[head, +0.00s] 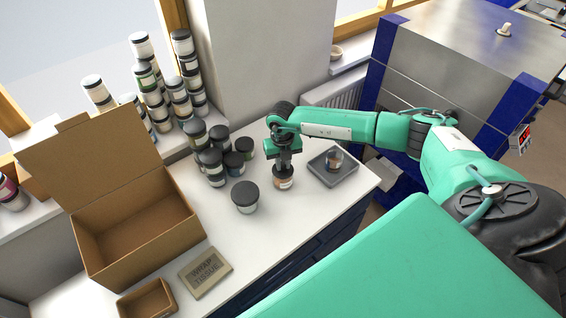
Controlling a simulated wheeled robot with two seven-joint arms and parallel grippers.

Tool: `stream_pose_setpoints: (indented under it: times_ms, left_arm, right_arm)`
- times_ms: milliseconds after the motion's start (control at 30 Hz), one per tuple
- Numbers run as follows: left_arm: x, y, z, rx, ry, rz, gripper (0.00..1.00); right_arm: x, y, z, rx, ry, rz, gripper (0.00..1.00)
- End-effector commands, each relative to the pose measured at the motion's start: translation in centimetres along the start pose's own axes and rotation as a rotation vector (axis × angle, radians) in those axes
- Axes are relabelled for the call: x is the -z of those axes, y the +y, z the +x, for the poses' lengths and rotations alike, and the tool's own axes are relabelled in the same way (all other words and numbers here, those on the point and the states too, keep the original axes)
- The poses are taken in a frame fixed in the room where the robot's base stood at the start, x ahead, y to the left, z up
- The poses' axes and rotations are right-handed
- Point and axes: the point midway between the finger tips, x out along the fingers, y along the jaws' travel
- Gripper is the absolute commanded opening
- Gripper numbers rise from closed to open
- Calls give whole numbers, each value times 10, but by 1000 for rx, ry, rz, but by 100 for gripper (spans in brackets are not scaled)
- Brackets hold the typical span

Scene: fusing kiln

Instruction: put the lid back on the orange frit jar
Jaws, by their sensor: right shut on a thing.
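My right gripper (284,162) points straight down over the bench and is shut on a dark round lid (284,171). The lid is at the mouth of a small clear jar with orange contents (284,184), which stands upright on the white bench. I cannot tell whether the lid is fully seated or just above the rim. My left gripper is not in view.
A grey tray (351,179) to the right holds a small jar with brownish contents (334,159). A dark-lidded jar (245,197) stands to the left, with several more behind. An open cardboard box (150,245) and a wrap-tissue pack (205,273) are further left.

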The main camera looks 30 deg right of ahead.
Motion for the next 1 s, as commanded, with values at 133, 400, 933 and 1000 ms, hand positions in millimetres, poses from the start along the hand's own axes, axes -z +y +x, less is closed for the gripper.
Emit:
stream_pose_setpoints:
  times_ms: [133,400,933,1000]
  left_arm:
    - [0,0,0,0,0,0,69]
    - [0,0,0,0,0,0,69]
    - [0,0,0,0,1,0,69]
    - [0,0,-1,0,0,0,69]
  right_arm:
    - [0,0,0,0,0,0,0]
    - [0,0,0,0,0,0,42]
    - [0,0,0,0,0,0,64]
    - [0,0,-1,0,0,0,64]
